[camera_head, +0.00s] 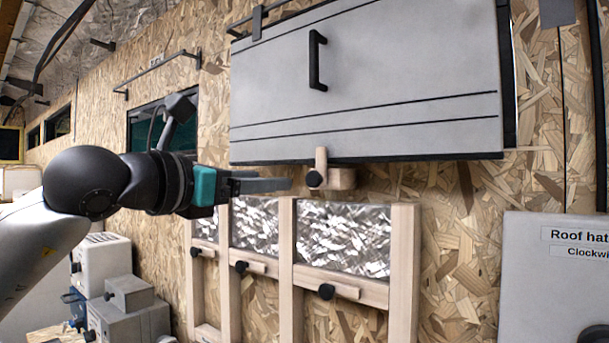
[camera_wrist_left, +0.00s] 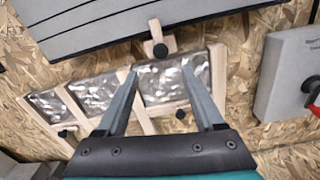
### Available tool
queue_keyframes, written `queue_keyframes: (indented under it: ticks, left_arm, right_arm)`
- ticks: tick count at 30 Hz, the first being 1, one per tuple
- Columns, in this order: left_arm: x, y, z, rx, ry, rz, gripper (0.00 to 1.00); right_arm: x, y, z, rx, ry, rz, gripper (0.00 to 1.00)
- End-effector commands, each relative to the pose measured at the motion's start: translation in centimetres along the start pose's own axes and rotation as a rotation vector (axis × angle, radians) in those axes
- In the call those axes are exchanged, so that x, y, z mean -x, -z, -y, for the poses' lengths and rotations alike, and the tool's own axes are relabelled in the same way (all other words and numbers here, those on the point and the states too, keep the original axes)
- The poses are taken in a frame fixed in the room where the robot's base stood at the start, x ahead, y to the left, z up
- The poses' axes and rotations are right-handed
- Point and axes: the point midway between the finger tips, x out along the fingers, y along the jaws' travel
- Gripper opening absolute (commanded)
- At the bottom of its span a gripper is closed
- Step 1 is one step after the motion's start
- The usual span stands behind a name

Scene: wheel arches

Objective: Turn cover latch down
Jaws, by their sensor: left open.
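The cover latch (camera_head: 320,159) is a small wooden piece on a black round knob, below the grey cover (camera_head: 380,75). It points up, and its upper end overlaps the cover's bottom edge. In the left wrist view the latch (camera_wrist_left: 155,29) is at the top middle, with its knob (camera_wrist_left: 160,50) below, and the cover (camera_wrist_left: 110,22) runs along the top. My left gripper (camera_head: 288,184) is open and empty, just left of the latch and apart from it. In the left wrist view its two fingers (camera_wrist_left: 160,76) spread below the latch. My right gripper is not in view.
A wooden frame (camera_head: 404,270) with silvery panels and black knobs is below the latch. A grey box (camera_head: 555,270) labelled "Roof hat" is at the right. Grey boxes (camera_head: 125,305) stand at lower left. The cover has a black handle (camera_head: 317,60).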

Motion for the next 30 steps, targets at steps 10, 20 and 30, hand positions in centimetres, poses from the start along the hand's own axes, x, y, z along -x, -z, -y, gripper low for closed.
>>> queue_keyframes:
  ticks: [10, 20, 30]
  left_arm:
    - [-7.2, -0.3, 0.1, 0.002, 0.004, 0.0, 0.69]
    - [-10.6, -0.1, 0.1, 0.001, 0.003, 0.0, 0.69]
    - [-10.8, 0.0, 0.1, 0.0, 0.003, 0.001, 0.69]
  right_arm:
    - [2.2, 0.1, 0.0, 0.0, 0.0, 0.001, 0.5]
    - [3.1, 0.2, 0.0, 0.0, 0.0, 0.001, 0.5]
    - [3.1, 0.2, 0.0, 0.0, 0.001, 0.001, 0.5]
